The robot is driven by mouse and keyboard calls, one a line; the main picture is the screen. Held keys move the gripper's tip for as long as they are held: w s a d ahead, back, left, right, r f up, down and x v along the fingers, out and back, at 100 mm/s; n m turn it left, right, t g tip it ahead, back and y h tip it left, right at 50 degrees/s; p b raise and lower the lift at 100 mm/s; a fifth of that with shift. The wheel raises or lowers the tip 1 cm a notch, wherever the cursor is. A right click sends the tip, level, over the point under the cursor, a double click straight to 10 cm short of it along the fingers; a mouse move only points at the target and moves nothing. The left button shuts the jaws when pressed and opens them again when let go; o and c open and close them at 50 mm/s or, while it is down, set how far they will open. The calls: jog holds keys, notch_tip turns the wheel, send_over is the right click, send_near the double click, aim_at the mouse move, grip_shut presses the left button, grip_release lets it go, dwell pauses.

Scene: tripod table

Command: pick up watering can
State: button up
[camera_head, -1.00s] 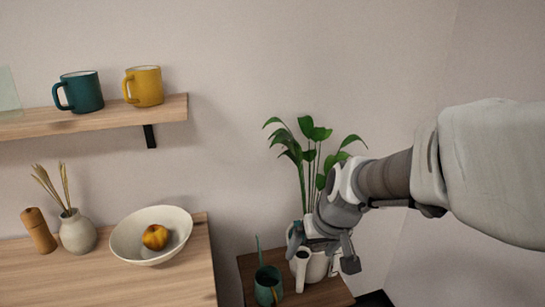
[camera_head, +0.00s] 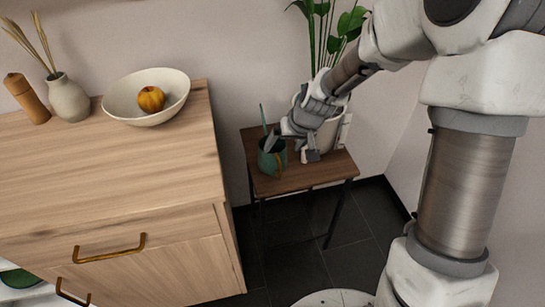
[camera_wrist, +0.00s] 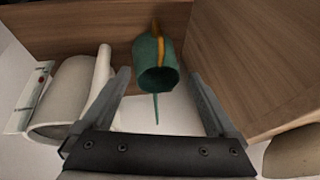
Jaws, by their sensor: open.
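The watering can (camera_head: 270,160) is teal with a mustard handle and a thin teal spout. It stands on the left part of a small dark-wood table (camera_head: 315,175). My gripper (camera_head: 292,148) is open, close above and to the right of the can in the head view, partly overlapping it. In the wrist view the can (camera_wrist: 156,78) lies between and just beyond the two open fingertips (camera_wrist: 158,74). The fingers appear apart from it, with nothing held.
A wooden cabinet (camera_head: 110,180) with a bowl (camera_head: 150,115) stands left of the table. Dark floor (camera_head: 290,240) in front is clear.

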aim_at(279, 156)
jog(key=shift+x, duration=0.9)
jog(key=b+x, duration=0.1)
jog(key=x, duration=0.1)
jog(key=b+x, duration=0.1)
jog(key=x, duration=0.1)
jog(key=shift+s+d+f, duration=0.15)
jog(key=shift+f, duration=0.25)
jog(key=shift+w+f, duration=0.2)
jog(key=shift+f, duration=0.05)
grip_shut()
